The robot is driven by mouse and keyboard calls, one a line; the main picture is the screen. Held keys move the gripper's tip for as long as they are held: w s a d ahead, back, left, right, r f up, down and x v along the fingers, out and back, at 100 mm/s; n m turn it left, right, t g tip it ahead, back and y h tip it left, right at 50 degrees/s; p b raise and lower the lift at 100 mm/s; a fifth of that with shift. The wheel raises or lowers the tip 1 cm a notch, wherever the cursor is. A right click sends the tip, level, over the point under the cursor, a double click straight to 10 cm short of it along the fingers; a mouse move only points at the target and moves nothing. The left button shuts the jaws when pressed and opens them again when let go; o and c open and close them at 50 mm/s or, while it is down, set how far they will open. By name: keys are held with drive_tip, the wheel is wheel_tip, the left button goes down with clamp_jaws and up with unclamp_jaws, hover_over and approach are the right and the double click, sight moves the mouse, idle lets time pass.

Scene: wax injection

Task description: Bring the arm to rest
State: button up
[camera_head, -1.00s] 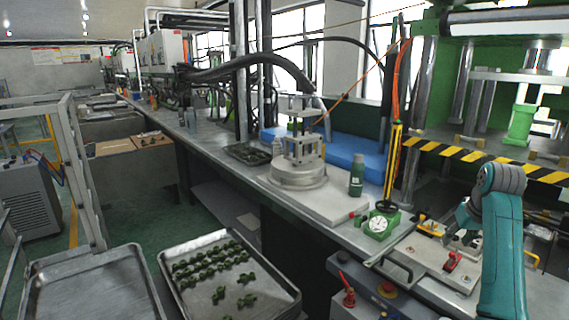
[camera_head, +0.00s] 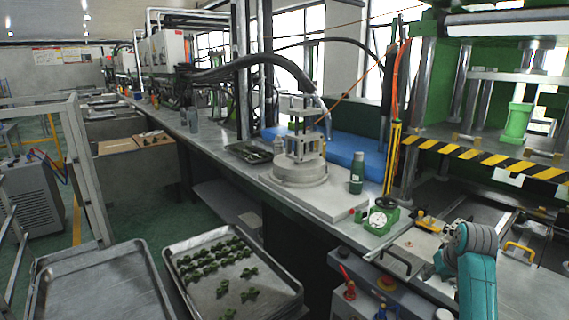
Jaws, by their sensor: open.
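My teal and grey arm (camera_head: 478,275) rises from the bottom right of the head view, bent at a grey joint. A short teal and grey part of it shows just left of that joint, in front of the press. My gripper's fingers do not show; the arm's own links or the picture's edge hide them. I see nothing held.
A green press (camera_head: 520,120) with a striped bar stands at the right. The bench (camera_head: 330,205) carries a clamp fixture (camera_head: 298,165), a dark green bottle (camera_head: 357,172) and a green dial gauge (camera_head: 380,218). A metal tray (camera_head: 275,290) holds several green pieces; an empty tray (camera_head: 95,285) lies left.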

drive_tip(key=s+a+f+t, duration=0.1)
drive_tip(key=s+a+f, duration=0.35)
drive_tip(key=f, duration=0.35)
drive_tip(key=s+a+f+t, duration=0.1)
drive_tip(key=s+a+f, duration=0.3)
drive_tip(key=s+f, duration=0.3)
drive_tip(key=s+a+f+t, duration=0.1)
drive_tip(key=s+a+f, duration=0.3)
drive_tip(key=f, duration=0.4)
drive_tip(key=s+a+f+t, duration=0.1)
drive_tip(key=s+a+f, duration=0.1)
drive_tip(key=s, duration=0.3)
drive_tip(key=s+a+f, duration=0.2)
drive_tip(key=s, duration=0.3)
drive_tip(key=s+a+r+t, duration=0.1)
drive_tip(key=s+a+r, duration=0.15)
drive_tip(key=s, duration=0.65)
drive_tip(key=s+a+r+t, duration=0.1)
drive_tip(key=s+a+t, duration=0.15)
drive_tip(key=s, duration=0.75)
drive_tip(key=s+a+r+n+t, duration=0.1)
drive_tip(key=s+a+r, duration=0.1)
drive_tip(key=s+r, duration=1.3)
drive_tip(key=shift+s+a+r+t+y, duration=0.15)
drive_tip(key=shift+a+r+t+y, duration=0.25)
drive_tip(key=shift+r, duration=0.15)
